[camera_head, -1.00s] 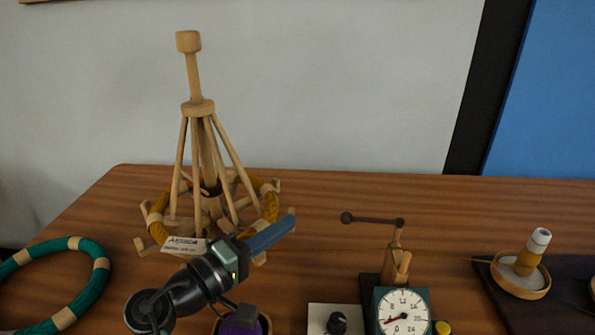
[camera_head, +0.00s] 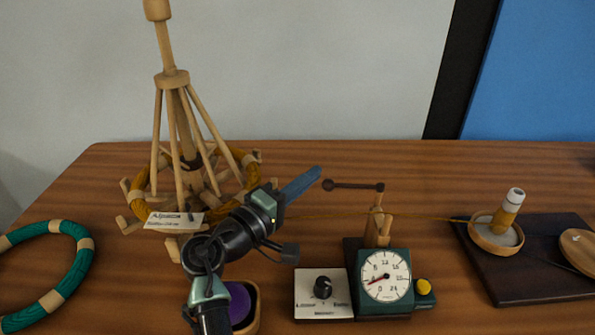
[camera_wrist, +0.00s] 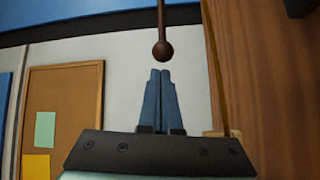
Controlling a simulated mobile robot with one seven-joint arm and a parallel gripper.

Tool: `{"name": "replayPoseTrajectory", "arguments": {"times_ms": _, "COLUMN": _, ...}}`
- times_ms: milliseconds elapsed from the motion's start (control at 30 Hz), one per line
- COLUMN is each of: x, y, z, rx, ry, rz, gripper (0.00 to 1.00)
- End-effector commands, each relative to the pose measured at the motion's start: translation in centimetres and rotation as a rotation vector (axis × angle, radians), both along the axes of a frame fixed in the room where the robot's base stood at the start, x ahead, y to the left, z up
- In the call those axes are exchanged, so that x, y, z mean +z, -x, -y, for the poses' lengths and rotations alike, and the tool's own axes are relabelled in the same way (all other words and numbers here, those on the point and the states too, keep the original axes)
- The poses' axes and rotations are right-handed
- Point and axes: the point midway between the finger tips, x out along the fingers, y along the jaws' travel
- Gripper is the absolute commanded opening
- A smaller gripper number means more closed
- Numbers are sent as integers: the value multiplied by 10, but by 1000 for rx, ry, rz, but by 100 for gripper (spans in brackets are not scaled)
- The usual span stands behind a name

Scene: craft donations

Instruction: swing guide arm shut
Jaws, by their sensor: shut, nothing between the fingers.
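The guide arm (camera_head: 352,186) is a thin dark rod with a round knob at its left end. It is joined at its right end to the top of a wooden post (camera_head: 379,228) on the dial device. In the wrist view the rod's knob (camera_wrist: 162,50) hangs just beyond my fingertips. My gripper (camera_head: 318,171) is shut and empty, with its blue fingers pointing at the knob from the left. Fingertips and knob look close, with a small gap in the wrist view. The dial device (camera_head: 386,276) has a white face and a red needle.
A wooden yarn swift (camera_head: 180,120) with mustard yarn stands behind my arm. A yarn strand (camera_head: 420,217) runs to a wooden cup (camera_head: 484,232) on a dark board (camera_head: 530,285). A white knob box (camera_head: 308,298), yellow button (camera_head: 424,286), purple-filled bowl (camera_head: 256,318) and teal skein (camera_head: 78,270) surround my arm.

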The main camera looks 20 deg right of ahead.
Motion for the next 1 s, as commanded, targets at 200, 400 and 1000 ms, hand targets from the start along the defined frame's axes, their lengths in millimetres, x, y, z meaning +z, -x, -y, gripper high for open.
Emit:
{"name": "replayPoseTrajectory", "arguments": {"times_ms": 200, "x": -1, "y": 8, "z": 2, "rx": 0, "ry": 0, "rz": 0, "gripper": 0}}
{"name": "replayPoseTrajectory", "arguments": {"times_ms": 400, "x": -1, "y": 8, "z": 2, "rx": 0, "ry": 0, "rz": 0, "gripper": 0}}
{"name": "replayPoseTrajectory", "arguments": {"times_ms": 1000, "x": 0, "y": 17, "z": -1, "rx": 69, "ry": 1, "rz": 0, "gripper": 0}}
